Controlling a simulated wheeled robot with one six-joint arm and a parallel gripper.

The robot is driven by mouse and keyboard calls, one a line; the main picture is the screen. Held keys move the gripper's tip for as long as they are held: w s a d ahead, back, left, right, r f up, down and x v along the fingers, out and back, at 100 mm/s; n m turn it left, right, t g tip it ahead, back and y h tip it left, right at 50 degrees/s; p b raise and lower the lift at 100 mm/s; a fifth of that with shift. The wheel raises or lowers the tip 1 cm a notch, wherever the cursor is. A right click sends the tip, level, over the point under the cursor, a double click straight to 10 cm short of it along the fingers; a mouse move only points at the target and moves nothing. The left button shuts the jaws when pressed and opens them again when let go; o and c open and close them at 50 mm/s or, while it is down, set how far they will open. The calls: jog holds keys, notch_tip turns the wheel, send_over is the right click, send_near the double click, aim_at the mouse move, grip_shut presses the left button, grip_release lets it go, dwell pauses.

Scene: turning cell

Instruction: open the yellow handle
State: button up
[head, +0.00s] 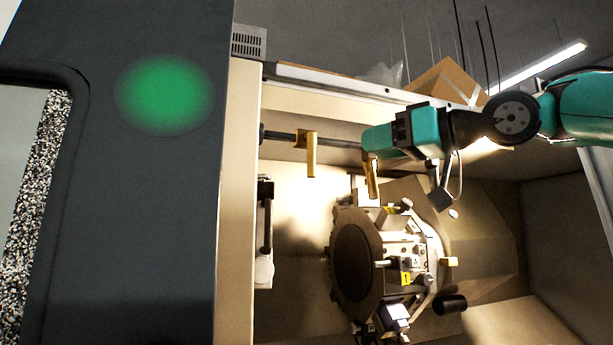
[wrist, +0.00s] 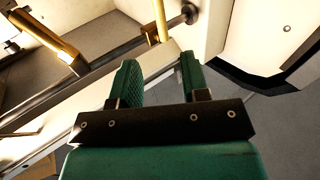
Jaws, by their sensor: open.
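Two yellow handle-like bars show on a dark horizontal rod inside the machine. In the head view, the left yellow bar (head: 311,157) hangs from the rod and the right yellow bar (head: 371,179) hangs just below my gripper (head: 366,139). In the wrist view, one yellow bar (wrist: 161,22) stands beyond the gap between my fingers, near the rod's round end mount. The other yellow bar (wrist: 50,42) lies at upper left. My gripper (wrist: 158,68) is open and empty, apart from both bars. I cannot tell which bar the task means.
The rod (head: 342,140) runs along the opening's back side. A turret with tool holders (head: 357,262) fills the middle below my arm. A dark door panel with a green disc (head: 165,95) stands at left. A cardboard box (head: 447,80) sits behind.

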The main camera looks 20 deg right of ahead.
aim_at(311, 157)
jog(key=shift+p+x, duration=2.4)
jog(key=shift+x, duration=4.55)
jog(key=shift+r, duration=0.1)
grip_shut()
